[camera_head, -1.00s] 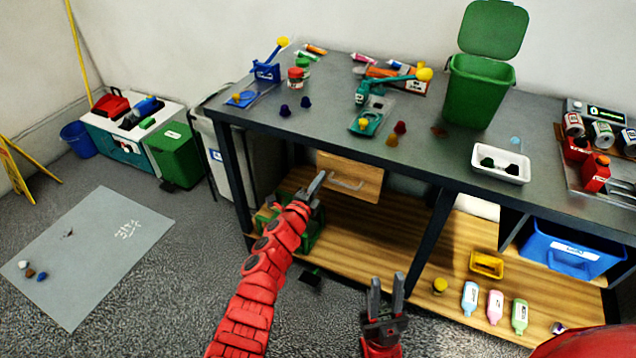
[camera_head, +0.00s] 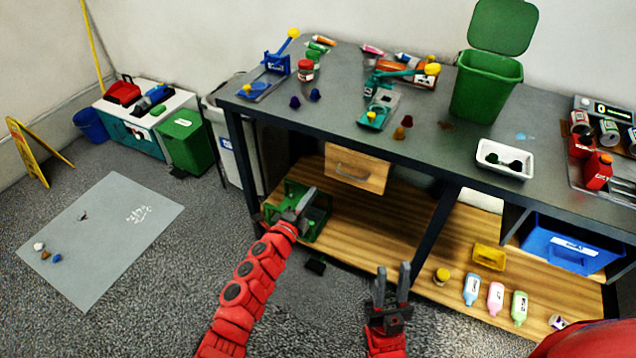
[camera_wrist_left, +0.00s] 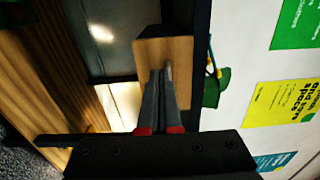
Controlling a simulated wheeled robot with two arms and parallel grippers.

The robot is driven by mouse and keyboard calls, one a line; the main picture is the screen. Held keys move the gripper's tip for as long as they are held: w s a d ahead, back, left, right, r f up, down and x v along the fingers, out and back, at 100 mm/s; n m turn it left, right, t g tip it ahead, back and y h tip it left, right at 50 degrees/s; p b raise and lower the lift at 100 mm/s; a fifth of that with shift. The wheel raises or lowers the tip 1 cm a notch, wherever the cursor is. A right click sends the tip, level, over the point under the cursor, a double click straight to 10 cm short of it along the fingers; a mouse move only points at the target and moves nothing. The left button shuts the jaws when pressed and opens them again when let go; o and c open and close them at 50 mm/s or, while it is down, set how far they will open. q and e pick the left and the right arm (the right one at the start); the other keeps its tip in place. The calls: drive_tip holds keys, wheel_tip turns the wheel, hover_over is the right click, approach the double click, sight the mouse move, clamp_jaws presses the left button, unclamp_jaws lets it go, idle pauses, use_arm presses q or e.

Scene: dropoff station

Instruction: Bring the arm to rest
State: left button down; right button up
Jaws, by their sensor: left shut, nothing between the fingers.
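My left arm is red and comes in from the lower left in the head view. Its gripper (camera_head: 303,203) is shut and empty, in front of the green crate (camera_head: 322,225) on the lower shelf, below and left of the wooden drawer (camera_head: 357,172). In the left wrist view the two left fingers (camera_wrist_left: 163,75) lie together, with the drawer's wooden front (camera_wrist_left: 178,52) beyond them. My right gripper (camera_head: 392,284) is upright in the lower middle of the head view, its two fingers apart with nothing between them.
The workbench (camera_head: 440,140) carries a green bin (camera_head: 485,88), a white tray (camera_head: 504,168) and several small items. Bottles, a yellow container (camera_head: 488,257) and a blue bin (camera_head: 565,247) are on the lower shelf. A grey mat (camera_head: 100,235) lies on open floor at left.

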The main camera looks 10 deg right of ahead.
use_arm(q)
drive_tip(key=v, duration=0.3)
drive_tip(key=shift+s, duration=0.1)
